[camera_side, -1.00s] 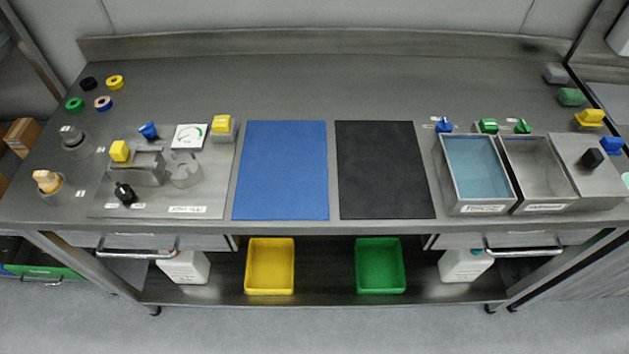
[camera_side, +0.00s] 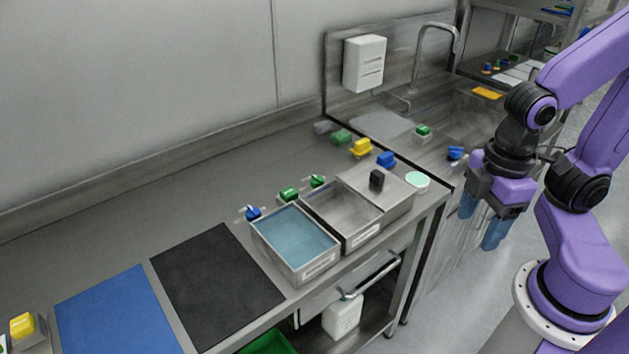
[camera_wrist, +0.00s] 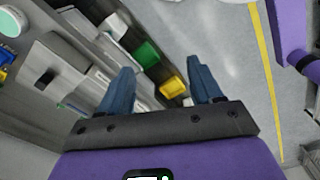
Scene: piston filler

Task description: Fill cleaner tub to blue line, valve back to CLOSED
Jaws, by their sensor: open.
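A steel tub with blue liquid (camera_side: 297,240) stands at the bench's front right, beside an open tub that looks empty (camera_side: 343,210). Their labels are too small to read, so I cannot tell which is the cleaner tub, and I make out no blue line. A blue valve handle (camera_side: 253,213), a green block (camera_side: 289,195) and a green handle (camera_side: 317,181) are behind the tubs; their settings are unreadable. My gripper (camera_side: 481,220) is open and empty, right of the bench and apart from the tubs. Its blue fingers also show in the wrist view (camera_wrist: 160,76).
A lidded steel box (camera_side: 376,187) with a black knob adjoins the tubs. Yellow (camera_side: 361,147) and blue (camera_side: 386,159) blocks sit behind it. A sink with a tap (camera_side: 437,30) is farther right. Black (camera_side: 217,285) and blue (camera_side: 117,315) mats lie left.

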